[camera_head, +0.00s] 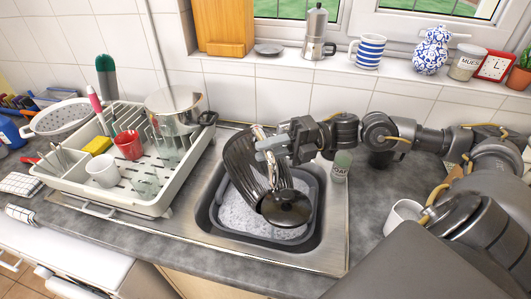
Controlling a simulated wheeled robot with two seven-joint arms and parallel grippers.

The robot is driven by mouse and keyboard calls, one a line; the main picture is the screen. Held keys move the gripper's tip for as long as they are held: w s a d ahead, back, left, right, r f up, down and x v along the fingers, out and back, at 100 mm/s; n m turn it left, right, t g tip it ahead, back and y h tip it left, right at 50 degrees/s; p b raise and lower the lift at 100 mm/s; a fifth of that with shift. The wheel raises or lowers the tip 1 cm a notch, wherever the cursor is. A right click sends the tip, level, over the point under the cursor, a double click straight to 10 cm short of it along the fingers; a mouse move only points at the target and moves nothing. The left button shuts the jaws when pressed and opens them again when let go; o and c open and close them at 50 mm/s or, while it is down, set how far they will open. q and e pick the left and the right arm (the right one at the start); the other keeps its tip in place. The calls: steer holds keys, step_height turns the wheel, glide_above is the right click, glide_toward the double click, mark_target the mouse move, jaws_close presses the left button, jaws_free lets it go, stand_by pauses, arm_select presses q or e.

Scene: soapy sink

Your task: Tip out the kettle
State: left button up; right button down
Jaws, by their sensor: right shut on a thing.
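A dark ribbed kettle (246,160) is tilted far over above the sink (323,195), with its round black end (285,208) hanging low and to the right. My right gripper (270,147), whose arm comes in from the right, is shut on the kettle near its top. A grey basin (311,180) with foamy water (238,212) sits in the sink below the kettle. The kettle hides part of the basin, and I cannot tell whether anything is pouring. My left gripper is not in view.
A white dish rack (155,207) with a pot (174,105), a red mug (128,144) and a white cup (102,171) stands left of the sink. A soap bottle (341,165) stands at the sink's right rim. A white mug (402,214) stands near my right arm.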

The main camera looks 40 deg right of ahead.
mark_target(273, 163)
steer(key=shift+s+a+f+n+b, duration=0.25)
steer(key=shift+s+f+n+b, duration=0.85)
steer(key=shift+b, duration=1.5)
steer(key=shift+s+a+r+n+b, duration=0.1)
steer(key=shift+s+r+n+b, duration=0.1)
steer(key=shift+n+b, duration=0.75)
